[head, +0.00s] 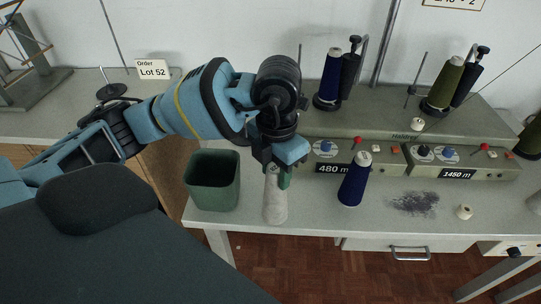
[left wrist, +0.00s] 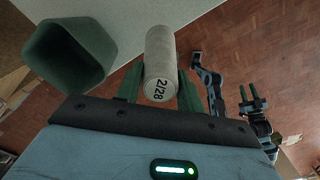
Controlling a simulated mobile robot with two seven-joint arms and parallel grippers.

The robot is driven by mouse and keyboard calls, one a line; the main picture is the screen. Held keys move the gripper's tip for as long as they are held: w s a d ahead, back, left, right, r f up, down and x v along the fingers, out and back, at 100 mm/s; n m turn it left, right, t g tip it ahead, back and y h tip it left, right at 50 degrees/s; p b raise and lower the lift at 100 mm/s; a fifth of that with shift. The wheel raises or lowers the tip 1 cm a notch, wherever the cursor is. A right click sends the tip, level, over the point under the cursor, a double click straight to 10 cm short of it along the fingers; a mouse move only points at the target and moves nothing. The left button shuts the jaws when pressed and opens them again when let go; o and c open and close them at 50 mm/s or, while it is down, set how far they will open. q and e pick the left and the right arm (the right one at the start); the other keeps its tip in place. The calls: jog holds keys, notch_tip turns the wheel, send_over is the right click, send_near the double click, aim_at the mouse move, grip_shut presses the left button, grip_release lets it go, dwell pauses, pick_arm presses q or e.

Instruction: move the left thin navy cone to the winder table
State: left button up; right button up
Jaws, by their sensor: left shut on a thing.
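My left gripper (head: 278,172) is shut on the upper part of a pale grey cone (head: 275,203). In the left wrist view the cone (left wrist: 161,62) is between the green fingers and bears the mark 2/28. It is upright over the front left of the winder table (head: 325,217); I cannot tell whether its base touches. A navy cone (head: 354,182) stands on the table to its right. Another navy cone (head: 331,80) is on the winder behind. My right gripper (left wrist: 252,98) shows only in the left wrist view, small, with fingers apart and empty.
A green bin (head: 213,182) stands close left of the held cone. The winder (head: 400,126) with 480 m and 1450 m displays fills the back. Dark thread fluff (head: 414,204) and a small cream spool (head: 464,212) lie to the right. A Lot 52 card (head: 152,69) is at left.

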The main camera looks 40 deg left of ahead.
pick_arm(q)
jog(key=w+a+f, duration=0.4)
jog(key=w+a, duration=0.1)
jog(key=shift+w+a, duration=0.35)
jog(key=shift+a, duration=0.05)
jog(key=shift+f, duration=0.35)
jog(key=o, duration=1.2)
jog(key=shift+r, duration=0.1)
notch_tip(320, 180, up, 12)
jog(key=shift+r+p, duration=0.15)
jog(key=shift+p, duration=0.25)
